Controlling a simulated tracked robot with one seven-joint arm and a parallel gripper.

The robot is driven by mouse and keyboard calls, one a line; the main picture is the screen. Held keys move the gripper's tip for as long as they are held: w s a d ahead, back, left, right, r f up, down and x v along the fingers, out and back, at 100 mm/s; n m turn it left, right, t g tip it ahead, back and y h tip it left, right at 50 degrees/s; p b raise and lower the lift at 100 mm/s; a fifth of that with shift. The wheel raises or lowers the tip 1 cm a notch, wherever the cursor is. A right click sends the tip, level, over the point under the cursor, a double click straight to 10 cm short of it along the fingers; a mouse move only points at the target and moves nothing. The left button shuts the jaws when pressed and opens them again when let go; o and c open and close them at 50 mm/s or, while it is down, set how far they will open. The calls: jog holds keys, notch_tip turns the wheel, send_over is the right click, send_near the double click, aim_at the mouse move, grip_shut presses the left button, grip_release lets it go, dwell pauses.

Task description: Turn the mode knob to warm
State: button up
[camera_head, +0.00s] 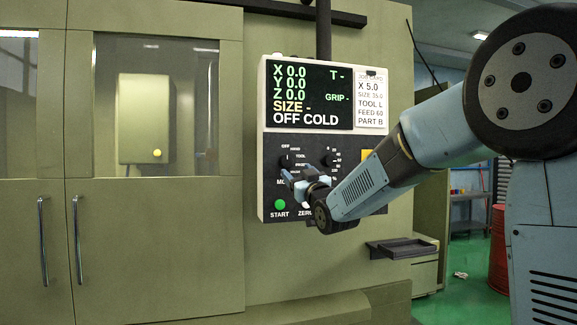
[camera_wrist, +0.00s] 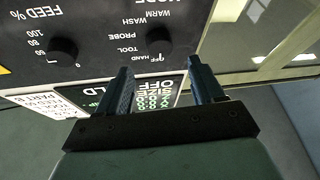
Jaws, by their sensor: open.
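The mode knob (camera_head: 285,161) is a round black dial at the left of the dark control panel; my gripper hides part of its surroundings in the head view. In the wrist view, upside down, the mode knob (camera_wrist: 158,40) shows with OFF, HAND, TOOL, PROBE, WASH and WARM printed around it. The display (camera_head: 310,95) reads OFF COLD. My gripper (camera_head: 290,181) is in front of the panel, just below the knob in the head view. In the wrist view my gripper (camera_wrist: 160,65) is open and empty, its fingers apart, with the knob beyond the tips.
The feed knob (camera_wrist: 64,51) is beside the mode knob. A green START button (camera_head: 280,204) and a white button (camera_head: 306,206) are low on the panel. A job card (camera_head: 371,100) is beside the display. A small dark shelf (camera_head: 401,248) juts out at lower right.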

aim_at(287, 162)
jog(key=x, duration=0.7)
jog(key=c, duration=1)
jog(key=shift+s+a, duration=0.15)
jog(key=shift+a, duration=0.05)
jog(key=shift+c, duration=0.3)
jog(key=shift+d, duration=0.1)
